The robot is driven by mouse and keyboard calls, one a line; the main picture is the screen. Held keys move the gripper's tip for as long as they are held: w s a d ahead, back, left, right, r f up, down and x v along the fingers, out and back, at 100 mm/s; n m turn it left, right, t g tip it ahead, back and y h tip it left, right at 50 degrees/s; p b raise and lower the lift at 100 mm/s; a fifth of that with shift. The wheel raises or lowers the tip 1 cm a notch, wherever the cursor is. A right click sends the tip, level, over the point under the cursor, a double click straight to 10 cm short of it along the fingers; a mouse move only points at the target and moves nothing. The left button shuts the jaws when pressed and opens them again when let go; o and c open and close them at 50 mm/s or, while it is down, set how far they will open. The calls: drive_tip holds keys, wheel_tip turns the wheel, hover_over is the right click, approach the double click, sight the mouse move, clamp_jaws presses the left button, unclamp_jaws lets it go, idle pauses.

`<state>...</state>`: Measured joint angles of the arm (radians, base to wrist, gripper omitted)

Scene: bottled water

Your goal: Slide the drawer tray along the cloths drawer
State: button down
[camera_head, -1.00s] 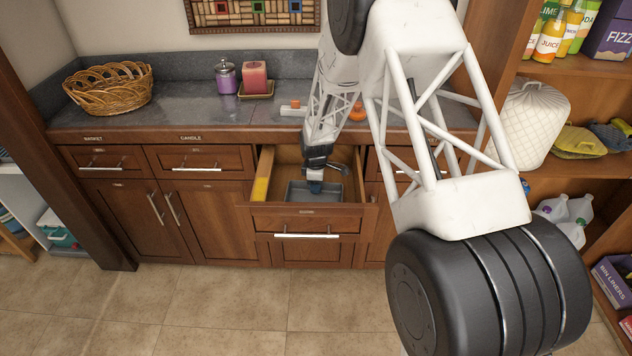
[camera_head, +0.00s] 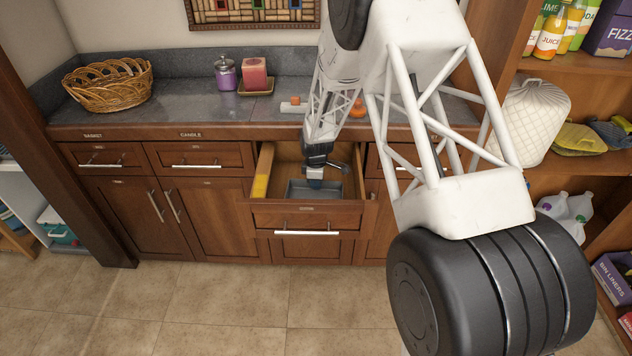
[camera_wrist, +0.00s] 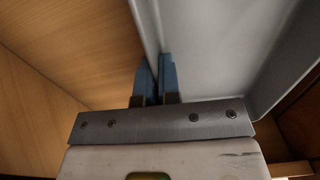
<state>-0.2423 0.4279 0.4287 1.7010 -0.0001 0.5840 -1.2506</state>
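The open cloths drawer (camera_head: 308,219) is pulled out of the middle cabinet, with a label too small to read on its front. The grey drawer tray (camera_head: 334,188) sits inside it, around the middle, and fills the right of the wrist view (camera_wrist: 220,50). My gripper (camera_head: 314,183) reaches down into the drawer at the tray's far side. In the wrist view its blue fingertips (camera_wrist: 157,75) sit close together, one on each side of the tray's thin wall, and look shut on it. The contact itself is partly hidden.
Bare wooden drawer floor (camera_wrist: 60,65) lies outside the tray wall. The counter above holds a wicker basket (camera_head: 108,88), a purple jar (camera_head: 226,76) and a pink candle (camera_head: 254,73). My arm blocks the right side.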

sight(316, 195)
drive_tip(key=shift+s+d, duration=0.1)
drive_tip(key=shift+s, duration=1.6)
drive_tip(key=c, duration=1.2)
unclamp_jaws()
drive_tip(key=shift+c, duration=0.2)
wheel_tip(316, 195, up, 8)
drive_tip(key=shift+f, duration=0.1)
